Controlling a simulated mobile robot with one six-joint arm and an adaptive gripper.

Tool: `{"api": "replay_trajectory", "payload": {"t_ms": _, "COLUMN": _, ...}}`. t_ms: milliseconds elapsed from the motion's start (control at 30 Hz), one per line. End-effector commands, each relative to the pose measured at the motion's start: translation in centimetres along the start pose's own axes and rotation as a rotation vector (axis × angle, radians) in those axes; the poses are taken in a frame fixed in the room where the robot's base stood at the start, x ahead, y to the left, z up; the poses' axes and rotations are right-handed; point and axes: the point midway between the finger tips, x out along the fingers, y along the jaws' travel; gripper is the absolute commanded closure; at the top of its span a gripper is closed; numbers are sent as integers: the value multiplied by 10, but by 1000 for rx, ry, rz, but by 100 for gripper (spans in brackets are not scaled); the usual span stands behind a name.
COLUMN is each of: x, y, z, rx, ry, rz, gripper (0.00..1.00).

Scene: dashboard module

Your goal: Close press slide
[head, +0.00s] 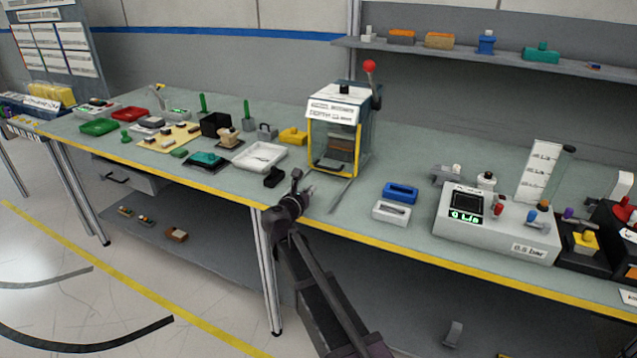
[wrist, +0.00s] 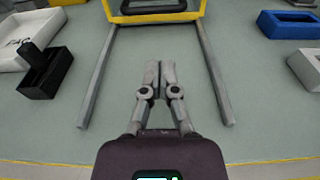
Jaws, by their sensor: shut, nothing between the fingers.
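The press (head: 360,125) is a box-shaped stand with a yellow-edged front opening, a white label and a red-knobbed lever. Inside the opening sits a dark slide (head: 335,165) with a brownish block above it. In the wrist view a dark handle-like bar (wrist: 150,8) shows within the yellow frame (wrist: 120,18) at the top edge. Two grey rails (wrist: 97,80) run from the press toward me over the bench. My gripper (wrist: 160,66) is shut and empty, between the rails and short of the yellow frame. In the head view my gripper (head: 306,191) is in front of the press.
A black holder (wrist: 44,72) and a white tray (head: 260,156) lie left of the rails. A blue tray (head: 401,193) and a white tray (head: 391,211) lie to the right. A display unit (head: 495,222) stands farther right. The strip between the rails is clear.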

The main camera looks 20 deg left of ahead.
Motion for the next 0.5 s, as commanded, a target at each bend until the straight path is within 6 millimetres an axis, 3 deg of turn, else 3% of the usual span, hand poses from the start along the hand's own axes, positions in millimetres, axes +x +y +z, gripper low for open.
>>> {"api": "replay_trajectory", "payload": {"t_ms": 200, "x": -26, "y": -2, "z": 0, "rx": 1, "ry": 0, "rz": 0, "gripper": 100}}
{"api": "replay_trajectory", "payload": {"t_ms": 500, "x": -34, "y": -2, "z": 0, "rx": 1, "ry": 0, "rz": -3, "gripper": 100}}
